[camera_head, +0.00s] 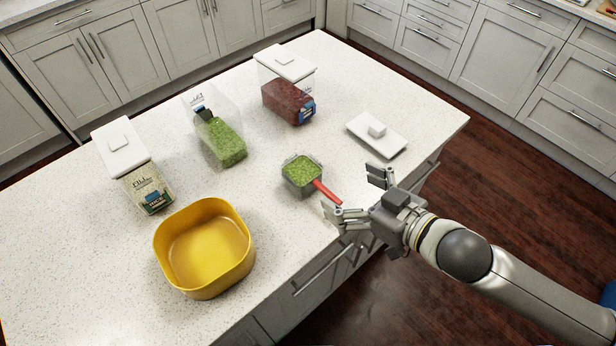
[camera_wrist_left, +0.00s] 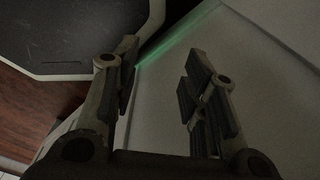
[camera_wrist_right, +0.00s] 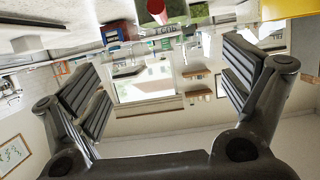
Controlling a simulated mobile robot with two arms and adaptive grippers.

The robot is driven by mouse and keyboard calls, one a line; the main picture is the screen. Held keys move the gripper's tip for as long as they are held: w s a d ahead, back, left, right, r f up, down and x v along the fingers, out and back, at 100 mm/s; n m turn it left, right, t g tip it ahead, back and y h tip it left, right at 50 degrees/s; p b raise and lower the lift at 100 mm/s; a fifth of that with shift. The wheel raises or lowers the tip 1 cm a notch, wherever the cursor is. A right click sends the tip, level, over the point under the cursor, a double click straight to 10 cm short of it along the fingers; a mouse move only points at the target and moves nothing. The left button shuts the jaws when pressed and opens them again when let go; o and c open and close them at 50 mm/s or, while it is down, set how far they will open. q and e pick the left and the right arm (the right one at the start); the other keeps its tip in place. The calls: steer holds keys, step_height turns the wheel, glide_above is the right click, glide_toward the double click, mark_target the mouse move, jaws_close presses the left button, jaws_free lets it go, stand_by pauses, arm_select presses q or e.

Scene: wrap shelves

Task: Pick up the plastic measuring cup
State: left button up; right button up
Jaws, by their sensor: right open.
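The measuring cup (camera_head: 301,184) stands upright on the white counter near its front edge. It is grey, looks full of green bits, and its red handle (camera_head: 326,191) points toward my right gripper. My right gripper (camera_head: 353,190) is open and empty, with one finger close to the handle's end; I cannot tell whether they touch. The right wrist view shows the red handle (camera_wrist_right: 157,11) at the top, beyond the open fingers (camera_wrist_right: 163,62). My left gripper (camera_wrist_left: 160,55) is open and empty in the dark left wrist view, and out of the head view.
On the counter are a yellow bowl (camera_head: 205,246), a lidded container (camera_head: 146,187), an open clear container with green contents (camera_head: 222,143), a lidded container of red contents (camera_head: 287,101) and a loose white lid (camera_head: 376,138). Bare counter (camera_head: 265,145) surrounds the cup.

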mark_target(316, 181)
steer(key=shift+g, duration=0.3)
steer(key=w+a+f+p, duration=0.1)
steer(key=w+a+f, duration=0.2)
steer(key=shift+w+a+f+p, duration=0.15)
steer(key=shift+w+a+p, duration=0.15)
steer(key=shift+p, duration=0.1)
steer(key=p+x, duration=0.1)
steer(key=x, duration=0.2)
steer(key=shift+s+a+f, duration=0.1)
steer(key=shift+s+f, duration=0.05)
steer(key=shift+f, duration=0.05)
steer(key=shift+w+a+f, duration=0.35)
steer(key=shift+c, duration=0.3)
steer(key=c, duration=1.2)
steer(key=shift+r, duration=0.1)
steer(key=shift+c, duration=0.2)
